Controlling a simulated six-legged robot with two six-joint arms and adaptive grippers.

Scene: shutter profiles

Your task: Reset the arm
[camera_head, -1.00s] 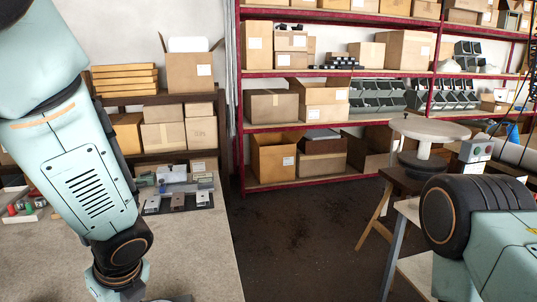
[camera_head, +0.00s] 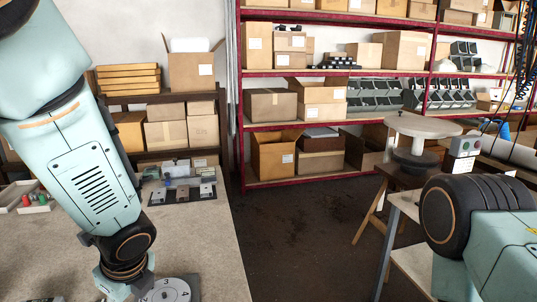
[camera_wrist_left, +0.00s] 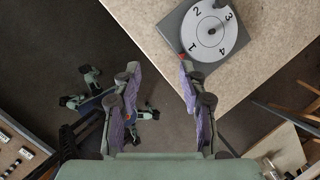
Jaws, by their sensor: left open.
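Dark floor and part of the table edge lie beyond the fingers. My right arm shows at the lower right of the head view; its gripper is not in view.
A numbered dial (camera_head: 170,292) lies on the table (camera_head: 215,260); it also shows in the left wrist view (camera_wrist_left: 211,32). Shelves of boxes (camera_head: 300,128) stand behind. A round turntable (camera_head: 424,127) stands on a stool at right.

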